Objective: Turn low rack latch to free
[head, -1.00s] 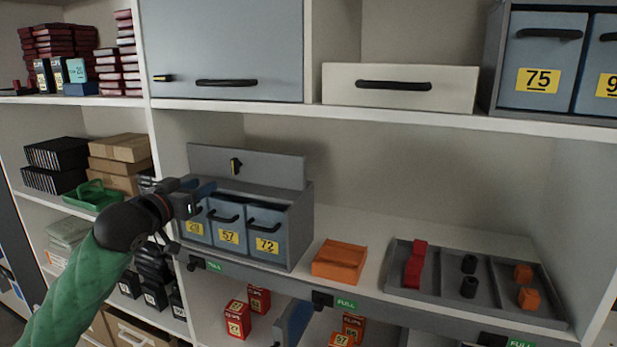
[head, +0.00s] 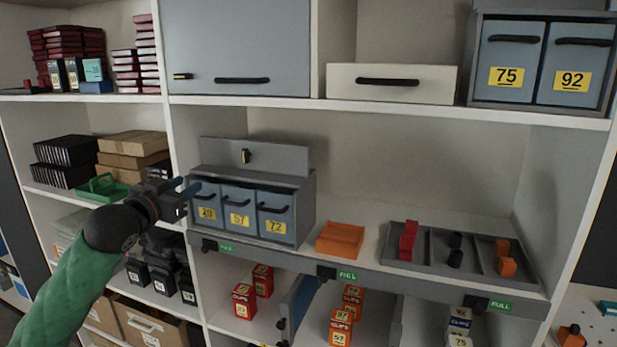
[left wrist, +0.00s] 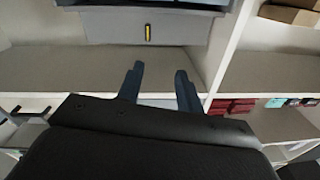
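The latch (head: 245,156) on this panel is small, black and yellow, and looks about upright. The latch also shows in the left wrist view (left wrist: 148,33), its yellow bar in line with the panel's height. My left gripper (head: 192,187) is at the rack's upper left corner, left of and below the latch. Its blue fingers are apart and empty, and clear of the latch. My right gripper is out of view.
A cupboard door (head: 235,45) with a sideways yellow latch (head: 182,76) is above, over the shelf edge (head: 400,107). A green tray (head: 105,186) is left. Space above the orange block is clear.

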